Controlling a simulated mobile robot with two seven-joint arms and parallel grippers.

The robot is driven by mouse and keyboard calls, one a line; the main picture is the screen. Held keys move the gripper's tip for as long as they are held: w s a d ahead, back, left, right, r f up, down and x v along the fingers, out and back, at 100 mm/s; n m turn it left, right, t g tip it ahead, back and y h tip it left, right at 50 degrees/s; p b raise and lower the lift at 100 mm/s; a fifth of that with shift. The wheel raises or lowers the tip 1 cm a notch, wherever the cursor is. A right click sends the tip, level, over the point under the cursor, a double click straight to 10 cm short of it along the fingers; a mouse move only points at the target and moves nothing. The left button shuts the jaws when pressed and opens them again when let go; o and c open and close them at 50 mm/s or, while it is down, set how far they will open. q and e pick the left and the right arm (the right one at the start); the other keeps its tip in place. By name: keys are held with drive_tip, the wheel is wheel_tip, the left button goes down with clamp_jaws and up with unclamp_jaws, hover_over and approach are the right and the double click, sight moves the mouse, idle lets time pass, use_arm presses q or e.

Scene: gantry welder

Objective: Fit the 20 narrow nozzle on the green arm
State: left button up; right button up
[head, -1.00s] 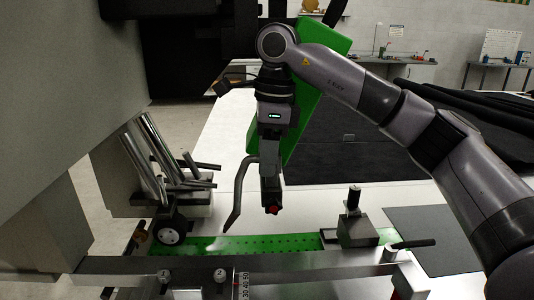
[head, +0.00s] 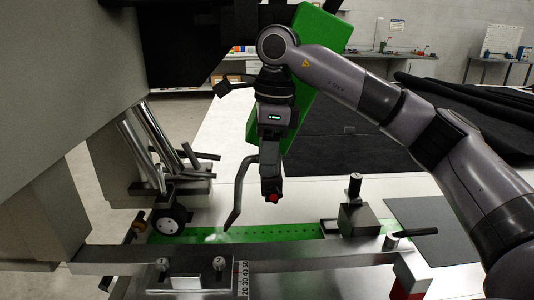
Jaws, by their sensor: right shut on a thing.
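The green arm (head: 312,62) is a tilted green block behind my right wrist. A bent grey torch neck (head: 240,195) hangs below it, left of my right gripper, its tip pointing down over the bench. My right gripper (head: 271,191) points down, shut on a small piece whose red end (head: 272,198) shows at the fingertips. The rest of that piece is hidden, so I cannot read a size or tell its shape. It is apart from the neck's tip. My left gripper is not in view.
A green perforated strip (head: 270,234) lies on the bench below. A metal block with a post (head: 357,217) stands right of it, beside a dark mat (head: 430,226). Metal rods and a wheel (head: 170,226) stand left. A metal rail (head: 330,254) with a numbered scale crosses the front.

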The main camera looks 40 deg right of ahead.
drive_tip(key=shift+f, duration=0.25)
drive_tip(key=o, duration=1.2)
drive_tip(key=shift+o, duration=0.2)
drive_tip(key=r, duration=0.4)
drive_tip(key=r+p, duration=0.1)
drive_tip(key=r, duration=0.2)
drive_tip(key=shift+s+d, duration=0.2)
drive_tip(key=shift+d, duration=0.1)
